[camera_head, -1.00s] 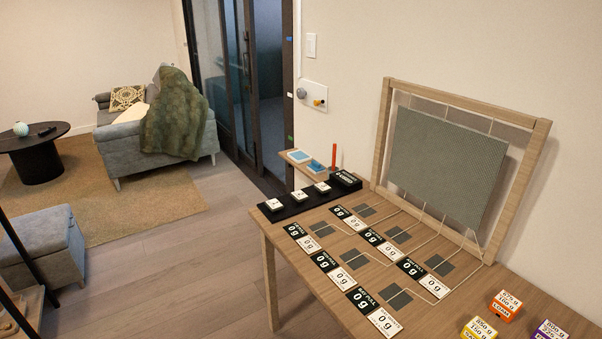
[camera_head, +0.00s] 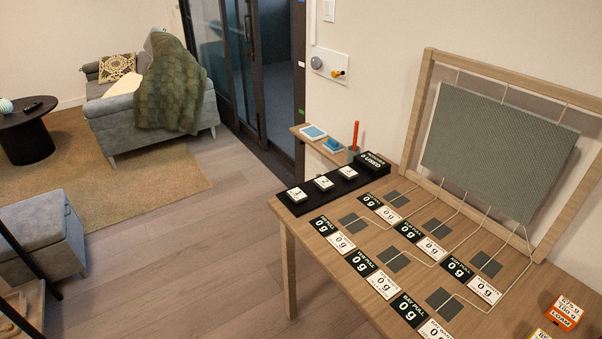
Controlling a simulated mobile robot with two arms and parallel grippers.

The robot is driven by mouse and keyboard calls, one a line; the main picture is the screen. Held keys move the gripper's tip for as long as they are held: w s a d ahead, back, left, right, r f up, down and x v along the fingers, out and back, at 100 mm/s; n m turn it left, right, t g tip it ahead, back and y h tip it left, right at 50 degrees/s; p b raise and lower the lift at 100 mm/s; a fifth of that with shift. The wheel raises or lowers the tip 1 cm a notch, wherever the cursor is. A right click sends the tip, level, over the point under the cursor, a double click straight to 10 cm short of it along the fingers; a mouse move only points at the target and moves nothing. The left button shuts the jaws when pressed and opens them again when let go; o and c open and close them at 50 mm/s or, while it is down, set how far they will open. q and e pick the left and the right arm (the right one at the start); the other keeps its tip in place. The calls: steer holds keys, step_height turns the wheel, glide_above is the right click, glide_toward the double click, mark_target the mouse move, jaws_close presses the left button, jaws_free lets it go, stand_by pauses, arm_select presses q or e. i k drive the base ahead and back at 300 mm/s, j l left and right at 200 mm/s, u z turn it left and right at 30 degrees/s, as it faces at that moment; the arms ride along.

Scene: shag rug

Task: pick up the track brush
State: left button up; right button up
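No object is clearly recognisable as the track brush. A small wooden wall shelf (camera_head: 300,130) beyond the table holds a flat light-blue and white pad (camera_head: 313,132) and a darker blue item (camera_head: 333,144), which may be a brush or block. At its right end an upright orange-red stick (camera_head: 355,136) stands in a small grey cup (camera_head: 353,154); this may be a handle, but its lower end is hidden. Neither of my grippers is in view.
The wooden table (camera_head: 345,299) carries black and white "0 g" cards, grey pads, wire lines and a framed grey panel (camera_head: 495,150). A black strip (camera_head: 309,204) with numbered buttons lies along its far-left edge. The floor (camera_head: 180,260) left of the table is clear.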

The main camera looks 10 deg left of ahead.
mark_target(356, 123)
steer(key=i+j+u, duration=1.2)
steer(key=i+u, duration=0.25)
steer(key=i, duration=0.25)
steer(key=i+z, duration=0.7)
steer(key=i+j+z, duration=0.2)
steer(key=i+z, duration=0.15)
